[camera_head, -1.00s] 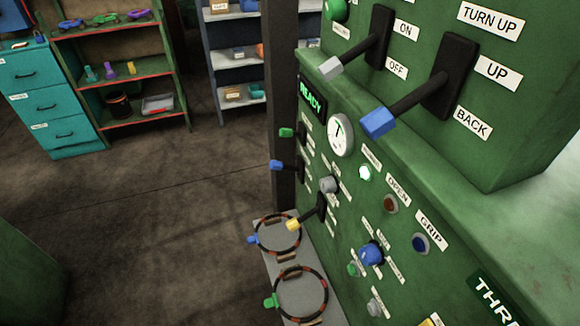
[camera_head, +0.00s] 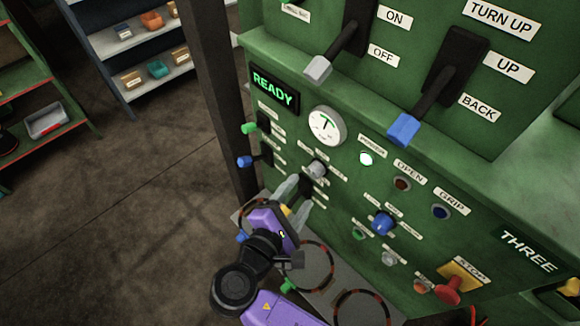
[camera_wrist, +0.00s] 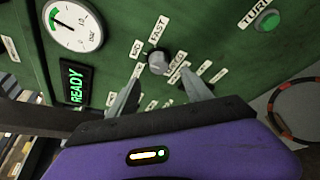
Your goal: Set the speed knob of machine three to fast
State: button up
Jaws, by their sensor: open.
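The grey speed knob (camera_head: 316,170) is on the green front of machine three, whose THREE plate (camera_head: 528,251) is at the lower right. In the wrist view the knob (camera_wrist: 158,62) has labels around it, among them FAST (camera_wrist: 158,30), MID and SPEED. I cannot tell clearly which label it points at. My gripper (camera_head: 301,186) is open, its two grey fingers reaching toward the panel just below the knob in the head view. In the wrist view the knob appears between the fingertips; contact is not visible.
A yellow-tipped lever (camera_head: 286,210) is beside my fingers, partly hidden. A round gauge (camera_head: 327,126) and a lit READY display (camera_head: 274,88) are above. A blue knob (camera_head: 382,222), buttons and a red STOP button (camera_head: 448,288) are to the right. Open floor is at left.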

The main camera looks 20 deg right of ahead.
aim_at(312, 175)
jog(key=shift+p+x, duration=0.5)
jog(key=shift+x, duration=3.35)
grip_shut()
